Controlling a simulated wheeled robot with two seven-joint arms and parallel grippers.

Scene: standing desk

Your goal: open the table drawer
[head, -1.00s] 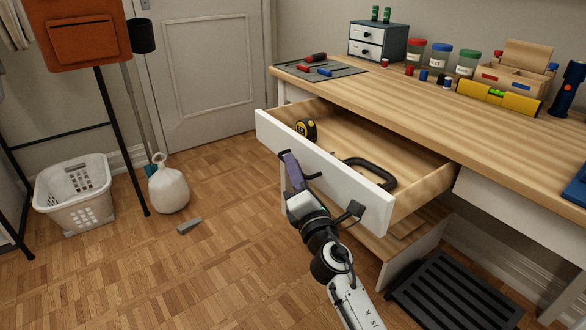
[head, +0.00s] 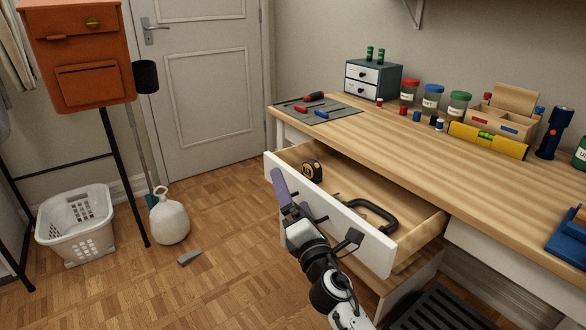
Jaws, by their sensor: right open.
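The table drawer (head: 345,215) with a white front stands pulled out from under the wooden desk. Its inside shows, holding a yellow and black tape measure (head: 312,170) and a black clamp (head: 370,212). The dark handle (head: 352,238) on its front is partly hidden by my right arm. My right gripper (head: 284,192) is open, in front of the left part of the drawer front, with a purple finger pointing up and left. Whether it touches the front or handle I cannot tell. It does not appear to hold anything. My left gripper is out of view.
The desk top (head: 390,140) bears a small drawer box (head: 373,80), jars, a yellow level (head: 488,141) and tools on a grey mat (head: 340,110). A white basket (head: 75,225) and white bag (head: 169,218) stand left on open floor. A black slatted object (head: 440,310) lies lower right.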

